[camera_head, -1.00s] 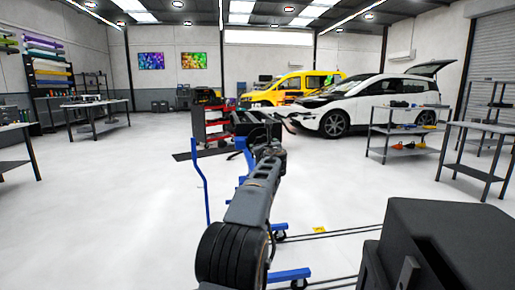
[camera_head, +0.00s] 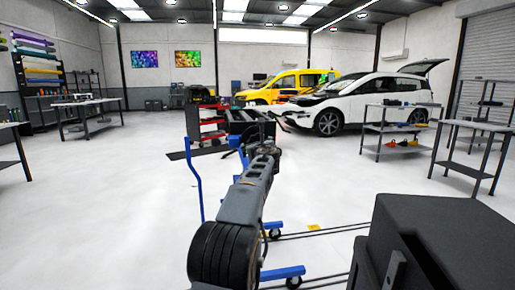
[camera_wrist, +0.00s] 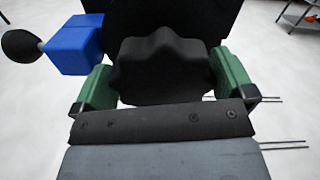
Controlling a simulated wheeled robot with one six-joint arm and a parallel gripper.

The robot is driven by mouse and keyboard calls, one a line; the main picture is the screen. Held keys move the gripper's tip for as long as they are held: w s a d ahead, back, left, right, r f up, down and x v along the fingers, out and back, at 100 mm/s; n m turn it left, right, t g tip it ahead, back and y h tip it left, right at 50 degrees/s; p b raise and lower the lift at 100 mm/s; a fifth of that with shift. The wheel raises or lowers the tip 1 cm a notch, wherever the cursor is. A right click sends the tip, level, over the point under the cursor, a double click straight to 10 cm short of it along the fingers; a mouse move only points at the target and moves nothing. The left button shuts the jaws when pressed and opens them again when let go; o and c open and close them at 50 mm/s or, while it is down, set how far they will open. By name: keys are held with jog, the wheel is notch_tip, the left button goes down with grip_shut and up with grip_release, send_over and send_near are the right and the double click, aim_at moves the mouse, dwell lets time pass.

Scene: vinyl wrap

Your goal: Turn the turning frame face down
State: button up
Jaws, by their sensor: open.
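The turning frame (camera_head: 194,178) is blue, with an upright at the left of my arm and feet on casters. My arm hides much of its middle in the head view. A dark panel (camera_head: 248,122) shows beyond the end of my arm. In the wrist view my gripper (camera_wrist: 163,64) has green fingers spread apart. A blue block (camera_wrist: 73,46) with a black ball end sits beside the left finger. The fingertips are not clear in the head view.
A red tool cart (camera_head: 208,126) stands behind the frame. A yellow van (camera_head: 290,86) and a white car (camera_head: 345,100) are further back. Shelving (camera_head: 385,132) and a table (camera_head: 470,168) stand at the right. The floor at the left is open.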

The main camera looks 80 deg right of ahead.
jog(key=b+v, duration=0.1)
jog(key=v, duration=1.2)
jog(key=shift+s+a+b, duration=0.2)
jog(key=shift+a+b, duration=0.15)
jog(key=shift+w+r, duration=0.1)
